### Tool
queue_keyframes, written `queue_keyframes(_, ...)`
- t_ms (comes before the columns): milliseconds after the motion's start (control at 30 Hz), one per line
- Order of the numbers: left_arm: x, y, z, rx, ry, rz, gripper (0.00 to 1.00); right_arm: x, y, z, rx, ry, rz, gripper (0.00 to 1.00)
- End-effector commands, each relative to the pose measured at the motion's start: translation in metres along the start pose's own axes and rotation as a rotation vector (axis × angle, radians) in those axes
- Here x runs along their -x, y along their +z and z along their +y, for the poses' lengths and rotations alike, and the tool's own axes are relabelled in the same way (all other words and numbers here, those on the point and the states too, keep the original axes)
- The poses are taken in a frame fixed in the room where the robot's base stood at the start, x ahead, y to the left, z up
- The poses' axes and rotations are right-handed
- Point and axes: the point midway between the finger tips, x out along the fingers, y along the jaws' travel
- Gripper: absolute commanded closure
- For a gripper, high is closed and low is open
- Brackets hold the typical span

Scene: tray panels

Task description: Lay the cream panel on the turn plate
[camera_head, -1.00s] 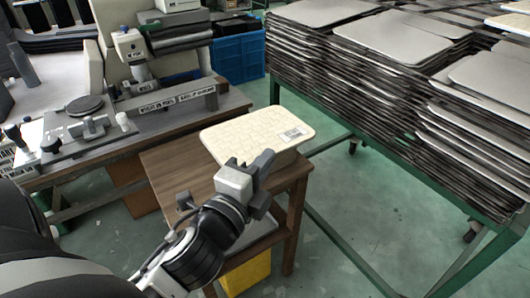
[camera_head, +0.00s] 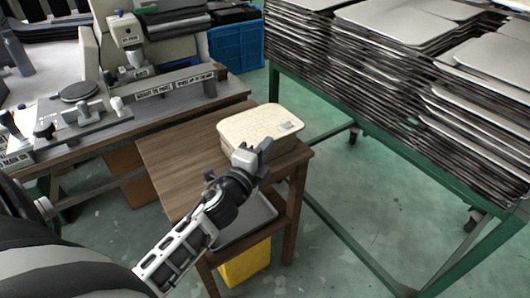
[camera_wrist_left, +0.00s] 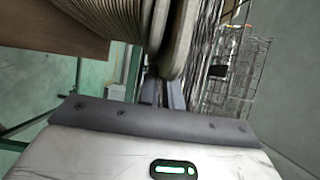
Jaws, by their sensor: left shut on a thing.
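The cream panel (camera_head: 258,124) is a flat, rounded board with a small label near its right corner. It lies at the top of a stack of similar panels (camera_head: 281,154) on the brown wooden table. My left gripper (camera_head: 264,149) is shut on its near right edge. In the left wrist view the held panel (camera_wrist_left: 182,40) shows edge-on beside the stack (camera_wrist_left: 118,18); I cannot tell whether they touch. What looks like the turn plate, a dark round disc (camera_head: 80,91), sits empty on the bench fixture at left. My right gripper is out of view.
The wooden table (camera_head: 180,165) is bare left of the stack. A labelled rail (camera_head: 175,90) stands along the bench between table and disc. A green rack (camera_head: 330,110) with piled metal sheets stands at right. A yellow bin (camera_head: 245,263) is under the table.

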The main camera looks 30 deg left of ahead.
Motion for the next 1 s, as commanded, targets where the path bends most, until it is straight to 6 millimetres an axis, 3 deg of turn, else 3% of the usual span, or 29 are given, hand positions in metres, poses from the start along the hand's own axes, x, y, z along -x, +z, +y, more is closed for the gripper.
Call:
queue_keyframes(433,0.000,0.000,0.009,-0.001,-0.001,0.001,1.00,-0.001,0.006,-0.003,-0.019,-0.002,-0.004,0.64)
queue_keyframes(500,0.000,0.000,0.008,-0.001,-0.001,0.000,0.76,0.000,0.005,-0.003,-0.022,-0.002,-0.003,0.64)
queue_keyframes(533,0.000,0.000,0.008,-0.001,-0.001,0.000,0.71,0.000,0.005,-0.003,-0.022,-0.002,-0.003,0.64)
queue_keyframes(867,0.000,0.000,0.003,-0.001,-0.001,0.001,0.71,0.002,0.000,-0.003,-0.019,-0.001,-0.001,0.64)
queue_keyframes(1000,0.017,-0.001,0.007,0.000,0.002,0.001,0.71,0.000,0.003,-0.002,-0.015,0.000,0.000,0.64)
